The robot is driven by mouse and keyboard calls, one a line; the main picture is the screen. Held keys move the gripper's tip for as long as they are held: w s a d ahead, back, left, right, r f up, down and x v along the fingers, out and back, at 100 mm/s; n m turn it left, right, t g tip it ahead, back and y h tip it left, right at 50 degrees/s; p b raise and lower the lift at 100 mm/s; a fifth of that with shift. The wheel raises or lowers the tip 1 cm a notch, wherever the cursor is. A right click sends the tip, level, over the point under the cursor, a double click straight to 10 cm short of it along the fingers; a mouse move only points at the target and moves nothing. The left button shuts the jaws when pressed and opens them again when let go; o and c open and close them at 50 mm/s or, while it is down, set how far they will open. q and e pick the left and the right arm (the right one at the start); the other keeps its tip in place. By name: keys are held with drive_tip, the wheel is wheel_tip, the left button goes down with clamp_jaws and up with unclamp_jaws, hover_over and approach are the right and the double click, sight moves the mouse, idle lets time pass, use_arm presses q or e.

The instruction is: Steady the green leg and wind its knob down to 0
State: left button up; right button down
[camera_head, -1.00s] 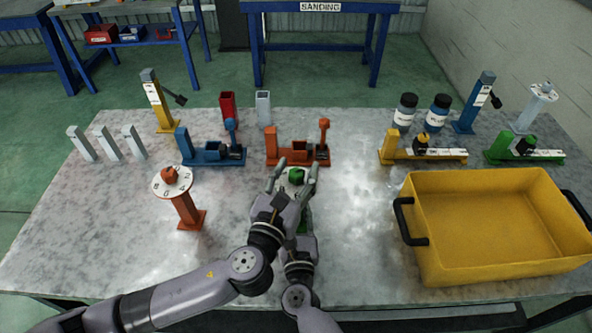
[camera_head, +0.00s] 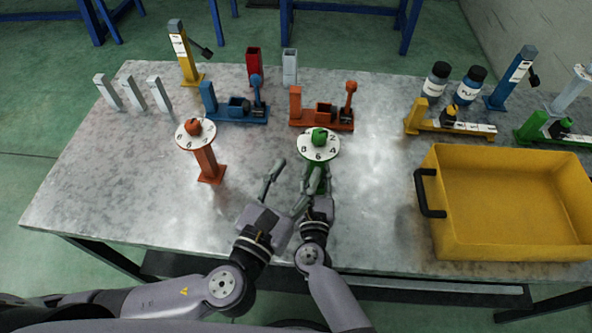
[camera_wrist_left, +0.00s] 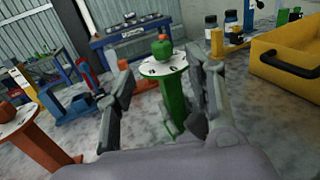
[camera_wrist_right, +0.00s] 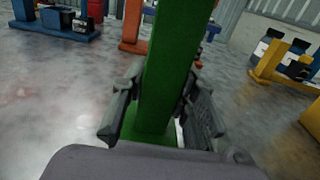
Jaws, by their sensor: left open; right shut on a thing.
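The green leg (camera_wrist_right: 165,75) stands upright on the table. Its white numbered dial (camera_head: 318,153) and green knob (camera_head: 319,137) are on top. My right gripper (camera_head: 315,185) is shut on the green post below the dial, and its fingers sit on both sides of the post in the right wrist view (camera_wrist_right: 160,110). My left gripper (camera_head: 285,185) is open and empty, on the near left of the leg, below and apart from the knob. In the left wrist view the knob (camera_wrist_left: 162,48) shows beyond its spread fingers. The number at the pointer is too small to tell.
An orange leg (camera_head: 207,160) with a dial stands to the left. Blue (camera_head: 235,112) and orange (camera_head: 322,117) fixtures stand behind the green leg. A yellow bin (camera_head: 435,235) is at the right. The table front left is clear.

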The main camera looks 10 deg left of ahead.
use_arm(q)
drive_tip(key=w+d+r+m+g+h, duration=0.1)
drive_tip(key=d+r+m+g+h, duration=0.2)
drive_tip(key=d+m+g+h, duration=0.45)
drive_tip(key=d+r+m+g+h, duration=0.3)
drive_tip(key=d+r+m+h, duration=0.15)
drive_tip(key=d+m, duration=0.6)
drive_tip(key=m+g+y, duration=0.7)
drive_tip(key=m+y, duration=1.1)
approach(319, 133)
drive_tip(key=shift+t, duration=0.25)
wheel_tip(319, 133, down, 9)
drive_tip(key=shift+s+a+f, duration=0.1)
drive_tip(key=shift+s+f, duration=0.05)
